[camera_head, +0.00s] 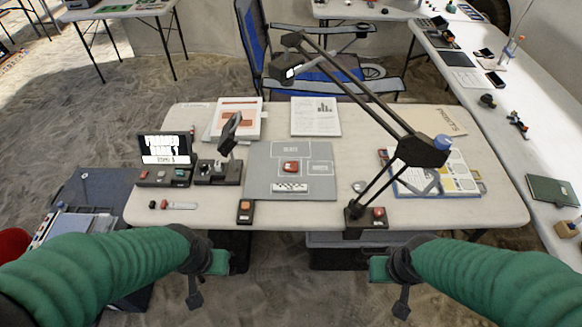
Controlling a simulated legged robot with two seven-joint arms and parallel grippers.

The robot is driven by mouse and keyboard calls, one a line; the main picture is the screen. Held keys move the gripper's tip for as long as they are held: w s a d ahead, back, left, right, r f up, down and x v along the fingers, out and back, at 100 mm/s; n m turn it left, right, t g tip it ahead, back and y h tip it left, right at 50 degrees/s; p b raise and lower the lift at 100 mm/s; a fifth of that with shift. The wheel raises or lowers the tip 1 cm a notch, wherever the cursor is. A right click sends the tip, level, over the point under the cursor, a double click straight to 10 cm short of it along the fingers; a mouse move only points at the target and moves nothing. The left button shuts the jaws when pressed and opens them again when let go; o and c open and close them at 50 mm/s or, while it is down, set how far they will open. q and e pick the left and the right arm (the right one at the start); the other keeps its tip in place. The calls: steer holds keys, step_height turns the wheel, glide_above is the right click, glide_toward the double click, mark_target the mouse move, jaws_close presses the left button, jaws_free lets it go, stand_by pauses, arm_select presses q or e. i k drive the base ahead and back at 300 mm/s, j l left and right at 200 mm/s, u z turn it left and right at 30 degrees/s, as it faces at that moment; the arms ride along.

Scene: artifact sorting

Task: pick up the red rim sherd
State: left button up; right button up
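A small red piece (290,166), which looks like the red rim sherd, lies on the grey mat (262,188) in the middle of the table, in a marked zone above a black-and-white scale bar (290,187). My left gripper (205,277) hangs in front of the table's near edge, left of the mat. My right gripper (391,279) hangs in front of the same edge, right of the mat. Both are well apart from the red piece. Their fingers are too small and angled to tell open from shut.
A black desk-lamp arm (366,88) rises from its base right of the mat and reaches over the table (480,206). A small screen (165,148) and a black stand (219,170) stand left. Black boxes with an orange top (245,206) and red top (379,212) sit along the front.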

mark_target(292, 166)
steer(key=i+j, duration=0.9)
steer(key=j, duration=0.1)
